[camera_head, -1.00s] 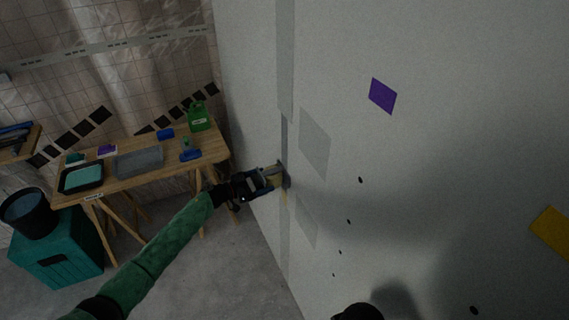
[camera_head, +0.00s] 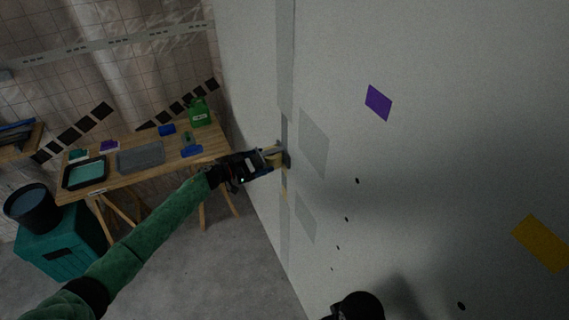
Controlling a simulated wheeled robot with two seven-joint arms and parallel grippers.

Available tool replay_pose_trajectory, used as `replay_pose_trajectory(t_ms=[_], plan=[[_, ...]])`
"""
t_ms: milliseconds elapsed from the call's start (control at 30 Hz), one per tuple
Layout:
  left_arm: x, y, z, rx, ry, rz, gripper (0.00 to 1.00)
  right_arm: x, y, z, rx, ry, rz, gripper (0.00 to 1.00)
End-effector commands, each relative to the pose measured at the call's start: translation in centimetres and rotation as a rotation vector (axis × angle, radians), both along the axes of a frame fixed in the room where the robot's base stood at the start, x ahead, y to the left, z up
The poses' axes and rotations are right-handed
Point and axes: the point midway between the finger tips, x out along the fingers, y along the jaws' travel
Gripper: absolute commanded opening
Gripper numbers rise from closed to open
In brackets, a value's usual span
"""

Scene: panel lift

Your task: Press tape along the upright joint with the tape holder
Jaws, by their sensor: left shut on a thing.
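The upright joint (camera_head: 285,60) runs down the pale wall panel as a grey vertical strip, right of the wall's left edge. My left gripper (camera_head: 256,165) is shut on the tape holder (camera_head: 277,157), a small blue and yellowish tool. The holder's far end is at the joint and appears to touch it, though the exact contact is too small to tell. A darker narrow stretch of the joint shows just above the holder, and a small yellow mark shows below it. A dark rounded part at the bottom edge may belong to my right arm; no right gripper jaws show.
A wooden trestle table (camera_head: 215,150) with trays, blue tools and a green container (camera_head: 200,113) stands left of the wall. A teal box (camera_head: 60,252) with a dark bucket (camera_head: 30,205) is at far left. Purple (camera_head: 378,102) and yellow (camera_head: 541,242) patches mark the wall.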

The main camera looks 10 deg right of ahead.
Motion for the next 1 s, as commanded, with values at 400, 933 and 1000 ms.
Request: replay_pose_trajectory(t_ms=[400,933,1000], plan=[[0.0,0.0,2.5,0.000,-0.003,-0.002,0.58,0.0,0.0,0.0,0.000,0.000,0.000,0.36],[0.0,0.0,6.8,0.000,-0.001,-0.001,0.58,0.0,0.0,0.0,0.000,0.000,0.000,0.36],[0.0,0.0,6.9,0.000,0.000,-0.001,0.58,0.0,0.0,0.0,0.000,0.000,0.000,0.36]])
